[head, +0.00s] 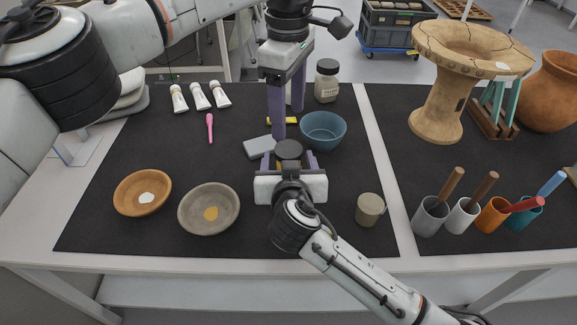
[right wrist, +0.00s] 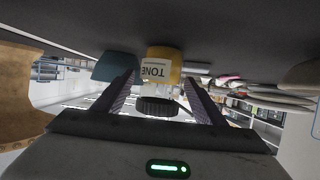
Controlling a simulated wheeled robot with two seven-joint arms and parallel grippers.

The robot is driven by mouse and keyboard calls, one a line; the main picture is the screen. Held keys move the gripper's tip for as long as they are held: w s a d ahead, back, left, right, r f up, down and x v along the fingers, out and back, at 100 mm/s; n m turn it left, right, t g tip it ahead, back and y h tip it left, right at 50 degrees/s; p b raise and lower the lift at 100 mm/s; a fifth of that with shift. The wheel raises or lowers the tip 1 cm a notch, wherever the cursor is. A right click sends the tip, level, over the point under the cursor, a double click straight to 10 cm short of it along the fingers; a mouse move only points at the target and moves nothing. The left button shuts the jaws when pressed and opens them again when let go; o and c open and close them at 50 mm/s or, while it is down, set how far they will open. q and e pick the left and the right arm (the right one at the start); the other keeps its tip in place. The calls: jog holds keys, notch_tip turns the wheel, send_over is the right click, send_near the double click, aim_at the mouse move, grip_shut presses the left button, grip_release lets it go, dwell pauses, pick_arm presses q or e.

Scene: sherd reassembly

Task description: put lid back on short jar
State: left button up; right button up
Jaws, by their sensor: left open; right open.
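The short jar (right wrist: 163,68) has yellow contents and a label reading TONE; it appears upside down in the right wrist view. A dark lid (head: 288,149) appears to sit over its mouth, and shows in the right wrist view too (right wrist: 157,107). Whether it is seated cannot be told. My right gripper (head: 288,161) is open, its fingers on either side of the jar and lid, with gaps visible. It hides most of the jar in the head view. My left gripper (head: 287,122) is open and empty, pointing down just behind the lid.
A blue bowl (head: 323,131) and a grey block (head: 259,147) stand close by. A taller dark-lidded jar (head: 327,83) is behind; a beige pot (head: 370,209) is at right. Two bowls, orange (head: 142,192) and grey (head: 209,209), lie left.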

jog(key=shift+c, duration=0.5)
grip_shut()
pick_arm(q)
jog(key=n, duration=1)
jog(key=shift+n, duration=0.4)
jog(key=n, duration=0.6)
jog(key=shift+r, duration=0.1)
jog(key=n, duration=0.5)
jog(key=shift+n, duration=0.3)
